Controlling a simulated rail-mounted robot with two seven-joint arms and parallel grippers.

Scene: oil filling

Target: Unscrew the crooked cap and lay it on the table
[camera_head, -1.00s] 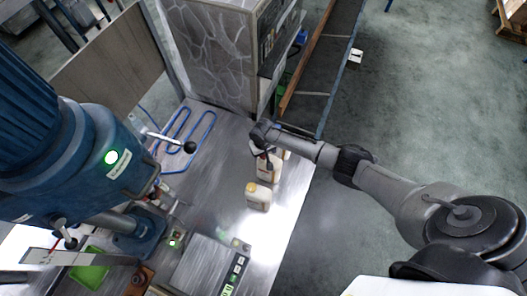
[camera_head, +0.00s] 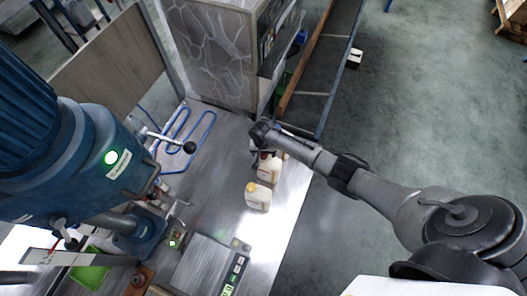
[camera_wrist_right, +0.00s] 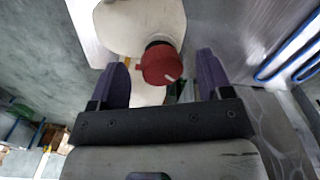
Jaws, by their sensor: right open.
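A red cap (camera_wrist_right: 160,66) with a white mark sits tilted on the dark neck of a pale bottle (camera_wrist_right: 150,22) in the right wrist view. In the head view this bottle (camera_head: 270,170) stands on the metal table (camera_head: 222,175), partly hidden by my right wrist. My right gripper (camera_wrist_right: 163,62) is open, with its two purple-grey fingers on either side of the cap. Gaps show between the cap and both fingers, so it is not gripped. In the head view my right gripper (camera_head: 262,155) is small and hard to make out above the bottle. My left gripper is not in view.
A second pale bottle (camera_head: 258,198) with a yellow cap (camera_head: 251,188) stands just in front. A blue looped tube (camera_head: 205,128) lies to the left, near a large blue machine (camera_head: 95,165). A grey patterned cabinet (camera_head: 215,50) stands behind. Bare table lies between the tube and bottles.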

